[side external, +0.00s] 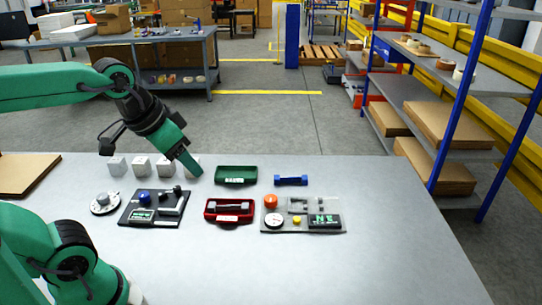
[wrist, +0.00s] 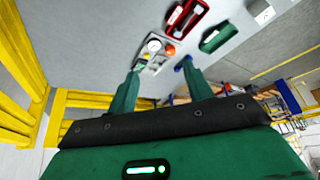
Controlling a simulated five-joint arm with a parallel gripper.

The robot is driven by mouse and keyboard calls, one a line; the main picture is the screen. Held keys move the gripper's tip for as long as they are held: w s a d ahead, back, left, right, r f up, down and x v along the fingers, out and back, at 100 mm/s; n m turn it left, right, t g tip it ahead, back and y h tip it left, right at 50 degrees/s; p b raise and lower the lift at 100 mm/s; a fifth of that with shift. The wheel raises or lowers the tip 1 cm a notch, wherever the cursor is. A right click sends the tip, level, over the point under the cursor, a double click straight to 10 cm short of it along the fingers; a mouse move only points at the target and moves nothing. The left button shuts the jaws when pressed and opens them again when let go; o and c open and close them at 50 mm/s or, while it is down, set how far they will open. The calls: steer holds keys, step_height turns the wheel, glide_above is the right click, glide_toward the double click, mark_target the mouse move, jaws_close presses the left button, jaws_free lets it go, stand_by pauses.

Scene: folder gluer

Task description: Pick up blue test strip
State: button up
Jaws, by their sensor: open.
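The blue test strip (side external: 291,180) lies on the grey table in the side view, right of the green case and behind the grey panel. It has a narrow middle and wider ends. In the wrist view a small blue piece (wrist: 182,65) shows by the tip of the right finger, which partly hides it. My gripper (side external: 190,168) is to the left of the strip, above the table near the silver blocks and apart from the strip. In the wrist view my gripper (wrist: 160,80) has its two green fingers spread, with nothing held between them.
A grey panel (side external: 327,229) with buttons and a dial is in front of the strip. Silver blocks (side external: 141,166) stand at left. The table's right side is clear.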

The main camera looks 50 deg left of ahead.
steer(key=w+r+m+g, duration=0.15)
steer(key=w+r, duration=0.25)
steer(key=w, duration=0.8)
steer(key=m+g, duration=0.4)
steer(key=m, duration=0.3)
glide_above(305, 177)
step_height(305, 177, down, 21)
steer(key=shift+s+a+f, duration=0.15)
steer(key=shift+f, duration=0.6)
steer(key=shift+d+f, duration=0.2)
steer(key=shift+f, duration=3.7)
steer(key=c, duration=1.1)
steer(key=shift+o, duration=0.2)
